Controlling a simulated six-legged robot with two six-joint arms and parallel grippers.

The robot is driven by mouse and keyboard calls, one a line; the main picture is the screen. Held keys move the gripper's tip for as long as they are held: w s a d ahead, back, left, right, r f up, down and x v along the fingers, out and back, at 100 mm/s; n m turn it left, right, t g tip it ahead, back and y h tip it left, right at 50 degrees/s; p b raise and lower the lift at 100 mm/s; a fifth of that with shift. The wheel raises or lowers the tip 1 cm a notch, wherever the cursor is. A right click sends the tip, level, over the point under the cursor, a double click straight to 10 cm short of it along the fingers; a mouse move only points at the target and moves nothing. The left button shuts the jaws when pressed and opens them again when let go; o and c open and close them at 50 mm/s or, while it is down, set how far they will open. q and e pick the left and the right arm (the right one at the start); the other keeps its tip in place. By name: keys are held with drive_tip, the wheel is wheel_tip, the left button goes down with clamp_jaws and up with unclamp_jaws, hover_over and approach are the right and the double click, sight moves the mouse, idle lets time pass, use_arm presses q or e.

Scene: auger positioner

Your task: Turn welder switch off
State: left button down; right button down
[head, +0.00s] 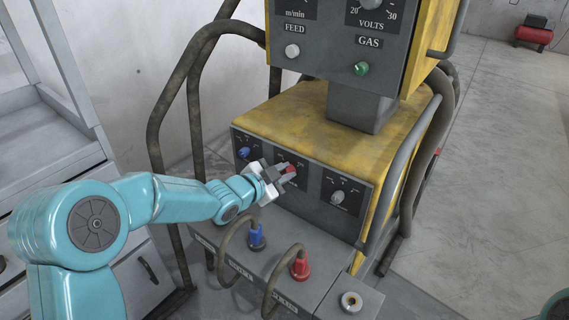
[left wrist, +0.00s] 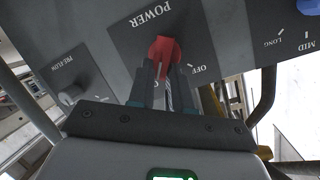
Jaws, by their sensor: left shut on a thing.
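The welder's red power switch (head: 291,169) is a knob on the middle panel of the yellow and grey machine. It also shows in the left wrist view (left wrist: 164,48), upside down, under the word POWER. An OFF mark is beside it. My left gripper (head: 284,174) reaches it from the left, and its two dark fingers (left wrist: 164,76) are shut on the knob's sides. The fingers hide part of the knob and its other marks, so I cannot tell its exact setting. My right gripper is not in view.
A blue knob (head: 244,152) and a grey knob (head: 338,197) flank the switch. Below, blue (head: 256,238) and red (head: 300,266) plugs with cables stand up from the ledge. The upper control box (head: 335,50) overhangs behind. Thick hoses (head: 160,125) rise at the left.

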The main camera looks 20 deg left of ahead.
use_arm(q)
drive_tip(key=shift+w+a+f+n+t+h+p, duration=0.15)
drive_tip(key=shift+a+n+h+p, duration=0.45)
drive_tip(key=shift+n+p, duration=1.3)
drive_tip(key=shift+w+a+f+n+t+h+p, duration=0.15)
drive_tip(key=shift+n+h+p, duration=1)
drive_tip(key=shift+n, duration=1.2)
drive_tip(key=shift+w+a+f+n+t+h+p, duration=0.15)
drive_tip(key=shift+a+n+h+p, duration=0.35)
drive_tip(key=shift+n+p, duration=1.45)
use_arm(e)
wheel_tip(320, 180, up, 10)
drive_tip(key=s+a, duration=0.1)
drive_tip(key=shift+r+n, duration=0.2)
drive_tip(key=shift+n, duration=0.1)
use_arm(q)
drive_tip(key=shift+n, duration=0.4)
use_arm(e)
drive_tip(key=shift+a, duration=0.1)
use_arm(q)
drive_tip(key=c, duration=1.1)
unclamp_jaws()
drive_tip(key=shift+o, duration=0.2)
drive_tip(key=shift+s, duration=0.1)
